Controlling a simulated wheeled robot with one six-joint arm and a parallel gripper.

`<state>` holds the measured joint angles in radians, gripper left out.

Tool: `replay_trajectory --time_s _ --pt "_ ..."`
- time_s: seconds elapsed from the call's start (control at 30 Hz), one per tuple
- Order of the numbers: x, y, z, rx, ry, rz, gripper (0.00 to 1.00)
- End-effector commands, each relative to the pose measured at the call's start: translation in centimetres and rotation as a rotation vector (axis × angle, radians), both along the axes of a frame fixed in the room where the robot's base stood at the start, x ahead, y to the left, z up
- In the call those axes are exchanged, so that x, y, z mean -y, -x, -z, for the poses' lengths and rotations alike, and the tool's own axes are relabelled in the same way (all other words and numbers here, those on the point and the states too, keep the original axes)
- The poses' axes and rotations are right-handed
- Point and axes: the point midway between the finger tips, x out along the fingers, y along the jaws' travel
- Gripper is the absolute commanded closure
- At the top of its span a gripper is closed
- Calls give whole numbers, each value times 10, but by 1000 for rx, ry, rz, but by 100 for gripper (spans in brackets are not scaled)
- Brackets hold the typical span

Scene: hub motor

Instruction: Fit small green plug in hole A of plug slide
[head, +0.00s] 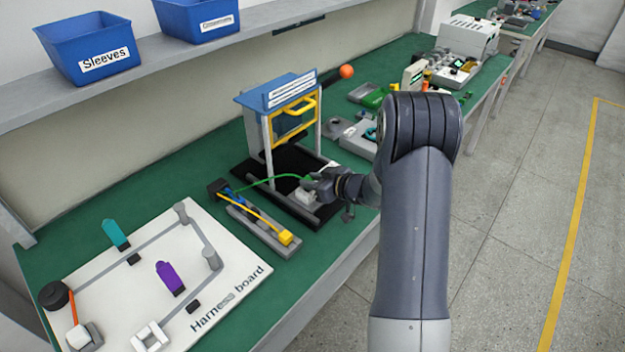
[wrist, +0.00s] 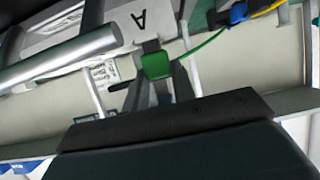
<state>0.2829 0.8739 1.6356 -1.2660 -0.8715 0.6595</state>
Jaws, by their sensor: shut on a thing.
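The small green plug (wrist: 155,66) is between the fingertips of my gripper (wrist: 158,84) in the wrist view, with its green cable running off to the upper right. A pale block marked A, which looks like the plug slide (wrist: 118,24), is right beyond the plug. A dark slot (wrist: 150,46) shows between the letter and the plug; I cannot tell whether the plug is in it or just short of it. In the head view my gripper (head: 318,184) is over the white plug slide (head: 303,197) on the black base, and hides the plug.
The green cable (head: 262,182) arches from a dark block (head: 217,189). A yellow plug (head: 286,238) lies on a grey holder left of the base. A blue-topped stand with a yellow frame (head: 296,120) rises behind my gripper. The harness board (head: 150,290) fills the bench's near left.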

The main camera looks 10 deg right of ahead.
Motion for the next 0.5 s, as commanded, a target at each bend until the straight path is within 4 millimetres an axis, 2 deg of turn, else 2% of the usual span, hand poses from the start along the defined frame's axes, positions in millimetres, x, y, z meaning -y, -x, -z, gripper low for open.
replay_trajectory --time_s 0.13,0.17,0.43,0.5 --pt "0 0 4 0 0 0 97" --pt "0 0 3 0 0 0 73" --pt "0 0 2 0 0 0 51" --pt "0 0 2 0 0 0 50"
